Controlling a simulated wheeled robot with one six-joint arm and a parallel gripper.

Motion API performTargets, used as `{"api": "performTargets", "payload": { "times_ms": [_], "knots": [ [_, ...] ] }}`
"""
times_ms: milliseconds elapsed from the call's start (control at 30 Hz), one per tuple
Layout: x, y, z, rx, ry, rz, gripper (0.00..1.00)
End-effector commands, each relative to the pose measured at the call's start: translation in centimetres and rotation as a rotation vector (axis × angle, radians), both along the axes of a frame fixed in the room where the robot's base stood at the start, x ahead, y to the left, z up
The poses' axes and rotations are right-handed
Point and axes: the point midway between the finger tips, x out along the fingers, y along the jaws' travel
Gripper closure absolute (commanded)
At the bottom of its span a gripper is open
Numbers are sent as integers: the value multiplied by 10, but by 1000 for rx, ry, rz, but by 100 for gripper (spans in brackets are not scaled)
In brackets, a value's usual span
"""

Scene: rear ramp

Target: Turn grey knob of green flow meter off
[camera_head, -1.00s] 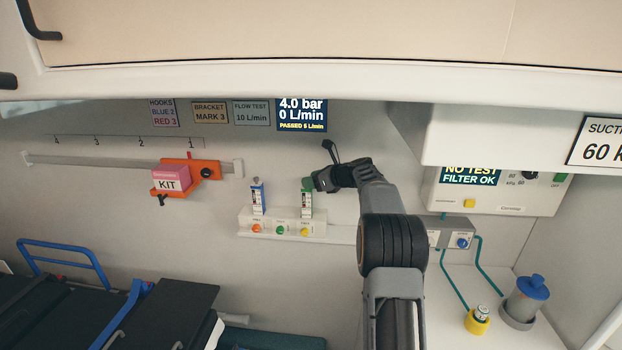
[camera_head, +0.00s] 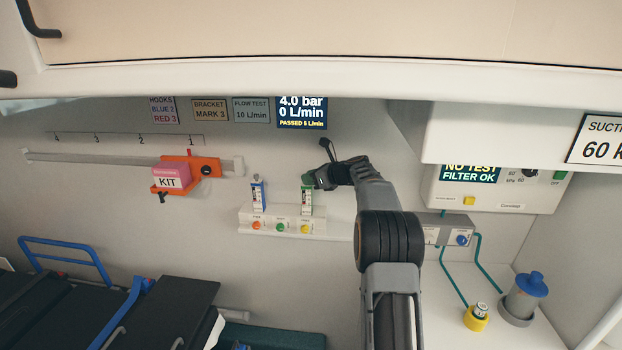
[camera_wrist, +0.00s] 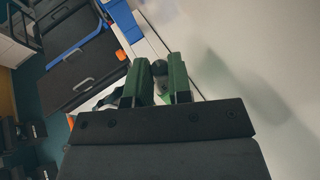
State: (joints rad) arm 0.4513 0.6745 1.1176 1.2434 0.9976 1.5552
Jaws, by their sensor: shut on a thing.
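The green flow meter (camera_head: 306,201) stands upright on a white wall block. My gripper (camera_head: 309,181) reaches its top from the right in the head view.
A blue flow meter (camera_head: 258,196) stands left of the green one on the white block (camera_head: 260,224), which has orange, green and yellow round outlets. An orange bracket (camera_head: 206,170) with a pink KIT box is further left. A suction unit (camera_head: 500,192) is on the right.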

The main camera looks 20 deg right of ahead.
Motion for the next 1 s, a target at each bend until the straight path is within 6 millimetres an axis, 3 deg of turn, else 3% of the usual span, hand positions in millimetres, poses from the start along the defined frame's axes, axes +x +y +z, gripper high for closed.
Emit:
{"api": "performTargets", "payload": {
  "times_ms": [667,700,933,1000],
  "knots": [
    [1,-2,0,0,0,130,100],
    [1,-2,0,-1,0,129,80],
    [1,-1,0,0,0,129,58],
    [1,-1,0,0,0,129,56]
  ]
}}
